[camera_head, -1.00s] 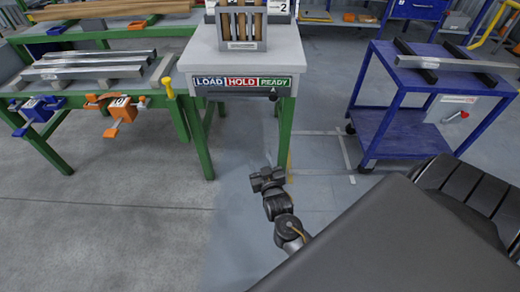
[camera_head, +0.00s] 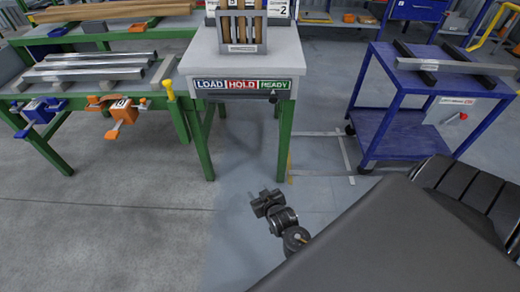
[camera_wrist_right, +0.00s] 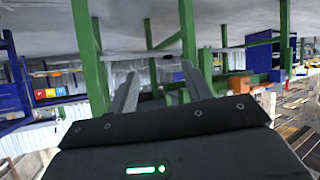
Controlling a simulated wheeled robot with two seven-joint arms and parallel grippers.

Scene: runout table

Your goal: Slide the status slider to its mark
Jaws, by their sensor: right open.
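The status strip (camera_head: 243,84) with LOAD, HOLD and READY fields runs along the front edge of the grey-topped table. A small dark slider knob (camera_head: 272,98) with a white pointer above it sits under the green READY field. My right gripper (camera_head: 264,201) is low in front of the table, well apart from the strip. In the right wrist view its two fingers (camera_wrist_right: 158,92) stand spread with nothing between them. The strip and knob cannot be made out clearly in that view. My left gripper is not in view.
A green-legged bench (camera_head: 85,87) with metal bars and orange and blue clamps stands at left. A blue cart (camera_head: 405,130) stands at right. A slotted rack (camera_head: 241,47) stands on the table above the strip. Floor in front is clear.

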